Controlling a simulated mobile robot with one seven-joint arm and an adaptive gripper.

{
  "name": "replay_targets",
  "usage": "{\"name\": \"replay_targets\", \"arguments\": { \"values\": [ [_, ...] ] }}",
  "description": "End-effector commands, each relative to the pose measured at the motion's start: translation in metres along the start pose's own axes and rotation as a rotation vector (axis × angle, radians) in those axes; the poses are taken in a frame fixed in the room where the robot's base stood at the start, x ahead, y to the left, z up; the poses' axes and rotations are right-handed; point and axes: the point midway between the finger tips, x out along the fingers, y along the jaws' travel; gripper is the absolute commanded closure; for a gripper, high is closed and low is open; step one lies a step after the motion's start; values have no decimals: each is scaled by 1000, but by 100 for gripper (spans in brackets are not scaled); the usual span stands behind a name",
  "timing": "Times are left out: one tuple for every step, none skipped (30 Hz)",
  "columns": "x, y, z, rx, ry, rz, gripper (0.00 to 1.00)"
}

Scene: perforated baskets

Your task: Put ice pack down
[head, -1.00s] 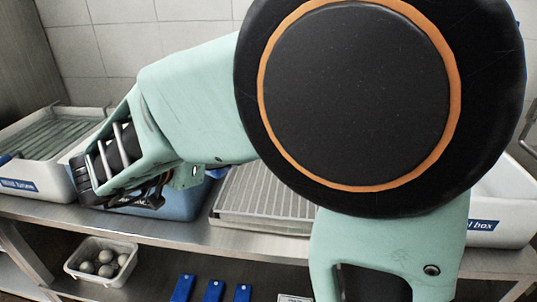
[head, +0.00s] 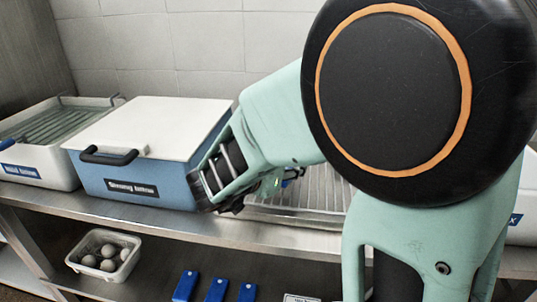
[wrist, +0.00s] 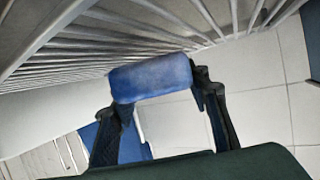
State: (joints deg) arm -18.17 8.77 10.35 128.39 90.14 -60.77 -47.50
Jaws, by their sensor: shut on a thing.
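The ice pack (wrist: 152,78) is a small blue block with rounded edges. In the wrist view it lies across the tips of my gripper (wrist: 158,97), whose two dark fingers are shut on it, one at each end. The pack is close to pale parallel bars (wrist: 120,42); I cannot tell whether it touches them. In the head view my arm hides most of the gripper, in front of the shelf. A small blue bit (head: 290,178) shows beside the arm, too small to identify surely.
A blue box with a white lid (head: 150,125) stands left of my wrist, close to it. A white ribbed tray (head: 40,160) is further left. A slatted rack (head: 310,200) lies behind my arm on the metal shelf (head: 130,213). Below are a basket of balls (head: 75,262) and blue tags (head: 216,289).

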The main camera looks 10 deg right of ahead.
Motion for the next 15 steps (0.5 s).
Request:
{"name": "replay_targets", "arguments": {
  "values": [
    [4,-1,13,-5,-1,-2,86],
    [5,-1,16,-4,0,-2,86],
    [6,-1,17,-3,0,-2,86],
    [6,-1,18,-3,1,-2,86],
    [6,-1,17,-2,1,-2,86],
    [6,-1,16,-1,2,-3,86],
    [5,-1,16,-1,2,-2,86],
    [5,-1,16,-1,2,-2,86],
    [5,-1,16,-1,2,-2,86],
    [5,-1,16,-1,2,-2,86],
    [6,-1,16,-1,1,-2,86],
    [6,-1,17,-2,1,-2,86],
    [6,-1,18,-2,1,-2,86],
    [7,-1,19,-2,1,-2,86],
    [7,-1,20,-2,0,-2,56]
  ]
}}
